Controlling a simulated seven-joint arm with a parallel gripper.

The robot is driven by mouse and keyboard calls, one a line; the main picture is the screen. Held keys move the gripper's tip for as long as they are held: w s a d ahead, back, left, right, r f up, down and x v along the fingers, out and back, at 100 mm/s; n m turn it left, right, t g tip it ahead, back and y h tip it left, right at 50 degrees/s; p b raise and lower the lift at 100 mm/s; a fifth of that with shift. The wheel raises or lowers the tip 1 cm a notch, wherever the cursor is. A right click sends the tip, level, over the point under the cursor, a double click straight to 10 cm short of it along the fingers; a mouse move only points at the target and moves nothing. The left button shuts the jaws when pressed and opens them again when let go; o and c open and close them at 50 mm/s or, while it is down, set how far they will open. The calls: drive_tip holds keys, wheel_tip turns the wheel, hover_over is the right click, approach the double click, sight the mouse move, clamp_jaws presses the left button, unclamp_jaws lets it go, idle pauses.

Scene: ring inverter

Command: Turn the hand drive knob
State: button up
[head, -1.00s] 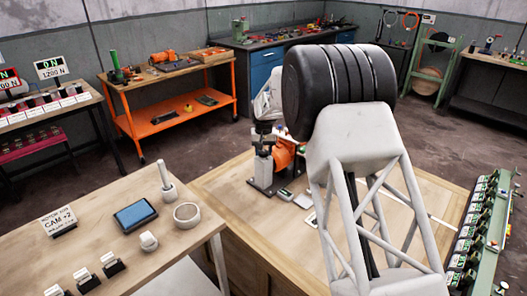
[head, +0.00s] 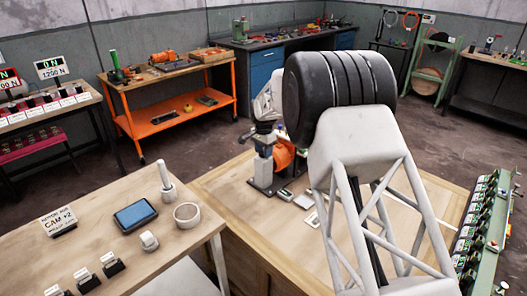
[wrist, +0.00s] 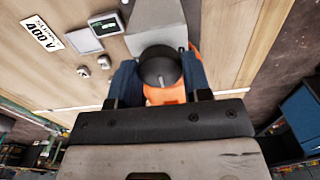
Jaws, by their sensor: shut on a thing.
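The hand drive knob (wrist: 160,65) is a dark, round knob in the wrist view, above an orange machine body. My gripper (wrist: 160,80) has a blue finger on each side of the knob and is shut on it. In the head view the orange machine (head: 284,154) stands on the wooden table behind my arm. My gripper (head: 263,143) is above its grey base plate there, and the knob itself is hidden or too small to make out.
A small display box (wrist: 104,24), a "400 A" plate (wrist: 41,33) and small knobs lie on the table beside the machine. A separate bench (head: 97,250) at left holds a tablet (head: 135,215) and a ring (head: 187,214). A green rack (head: 478,235) stands right.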

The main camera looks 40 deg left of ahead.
drive_tip(key=shift+m, duration=0.3)
drive_tip(key=shift+r, duration=0.1)
drive_tip(key=o, duration=0.9)
drive_tip(key=shift+r, duration=0.1)
drive_tip(key=shift+r, duration=3.75)
drive_tip(key=shift+d, duration=0.1)
